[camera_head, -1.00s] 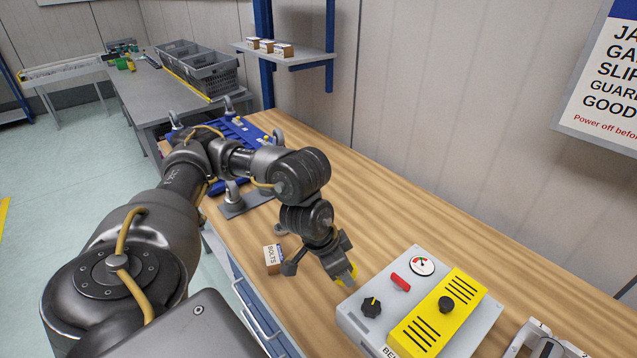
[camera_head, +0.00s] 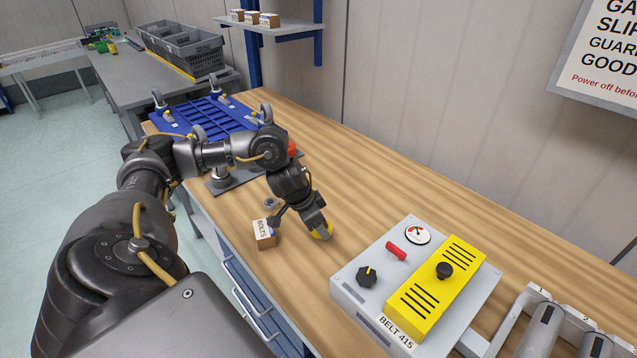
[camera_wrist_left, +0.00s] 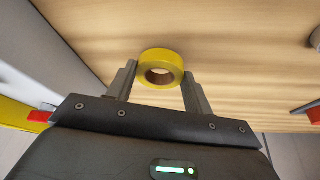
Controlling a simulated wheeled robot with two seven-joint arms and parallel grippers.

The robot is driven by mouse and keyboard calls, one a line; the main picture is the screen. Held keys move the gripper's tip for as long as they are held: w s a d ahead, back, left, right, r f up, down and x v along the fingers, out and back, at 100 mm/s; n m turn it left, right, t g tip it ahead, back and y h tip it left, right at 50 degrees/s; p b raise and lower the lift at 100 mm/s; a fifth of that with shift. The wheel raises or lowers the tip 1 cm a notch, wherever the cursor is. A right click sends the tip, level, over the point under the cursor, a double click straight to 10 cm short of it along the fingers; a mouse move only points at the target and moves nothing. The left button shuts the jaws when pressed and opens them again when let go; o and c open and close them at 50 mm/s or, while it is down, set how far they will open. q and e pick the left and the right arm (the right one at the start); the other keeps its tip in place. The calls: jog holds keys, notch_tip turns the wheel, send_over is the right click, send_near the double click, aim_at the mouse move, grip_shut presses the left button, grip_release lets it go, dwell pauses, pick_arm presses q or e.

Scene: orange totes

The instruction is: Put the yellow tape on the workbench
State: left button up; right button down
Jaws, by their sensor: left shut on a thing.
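The yellow tape (camera_head: 328,230) is a roll held at the fingertips of my left gripper (camera_head: 318,233). In the left wrist view the tape (camera_wrist_left: 148,56) sits between the two fingers (camera_wrist_left: 158,82), with its hole showing. The gripper is shut on it, over the wooden workbench (camera_head: 420,190), between the bolts box and the control box. I cannot tell whether the tape touches the bench top. My right gripper is not in view.
The bolts box (camera_head: 265,240) stands just left of the gripper. The grey control box (camera_head: 350,291) with a yellow panel is to the right, near rollers (camera_head: 545,325). The bench toward the wall is clear.

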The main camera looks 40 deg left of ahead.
aim_at(318, 240)
pick_arm(q)
jog(key=shift+f, duration=1.35)
jog(key=shift+d, duration=0.1)
jog(key=shift+f, duration=0.15)
jog(key=o, duration=1)
jog(key=shift+c, duration=0.2)
jog(key=shift+s+r, duration=0.1)
jog(key=shift+r, duration=0.35)
jog(key=v, duration=1.1)
jog(key=shift+r+p, duration=0.2)
jog(key=shift+p, duration=0.15)
